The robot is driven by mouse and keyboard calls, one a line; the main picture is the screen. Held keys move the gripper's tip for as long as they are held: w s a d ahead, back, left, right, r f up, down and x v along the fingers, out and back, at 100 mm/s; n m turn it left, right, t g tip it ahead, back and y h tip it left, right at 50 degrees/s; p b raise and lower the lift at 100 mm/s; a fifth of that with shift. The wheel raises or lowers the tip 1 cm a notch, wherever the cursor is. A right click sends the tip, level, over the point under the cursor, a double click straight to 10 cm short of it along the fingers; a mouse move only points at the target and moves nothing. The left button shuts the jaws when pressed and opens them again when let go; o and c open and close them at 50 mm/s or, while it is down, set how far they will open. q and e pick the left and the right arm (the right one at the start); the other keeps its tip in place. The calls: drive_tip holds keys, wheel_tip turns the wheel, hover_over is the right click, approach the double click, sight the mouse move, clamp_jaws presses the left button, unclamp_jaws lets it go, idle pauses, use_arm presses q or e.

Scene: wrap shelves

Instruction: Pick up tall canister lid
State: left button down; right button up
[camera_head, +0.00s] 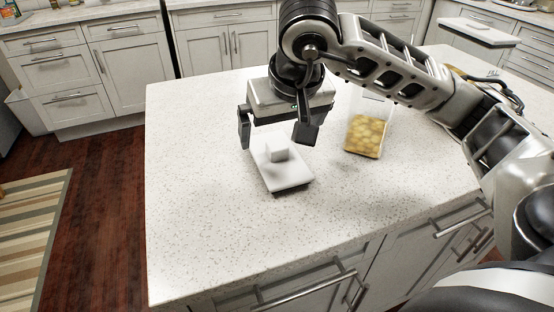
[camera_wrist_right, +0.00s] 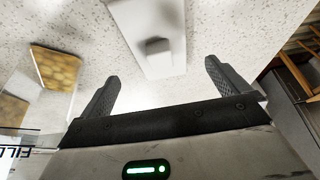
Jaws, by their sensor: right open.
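The lid (camera_head: 289,175) is a white rectangular slab with a block-like knob (camera_head: 277,150) on top, lying flat on the counter. In the right wrist view the lid (camera_wrist_right: 160,20) shows ahead of the fingers, with its knob (camera_wrist_right: 155,46) between and beyond the fingertips. My right gripper (camera_head: 278,142) is open and empty, above the lid with one finger on each side of it; it also shows in the wrist view (camera_wrist_right: 162,72). The clear canister (camera_head: 365,137) with yellowish contents stands just right of the gripper, its upper part partly behind my arm. My left gripper is not in view.
The speckled white island counter (camera_head: 210,230) is clear at the left and front. Its front edge has drawers and bar handles below. White cabinets (camera_head: 130,65) stand at the back across a dark wooden floor, with a striped rug (camera_head: 30,230) at left.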

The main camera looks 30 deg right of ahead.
sight(278, 145)
drive_tip(key=shift+x, duration=2.7)
drive_tip(key=shift+s+a, duration=0.1)
drive_tip(key=c, duration=1.1)
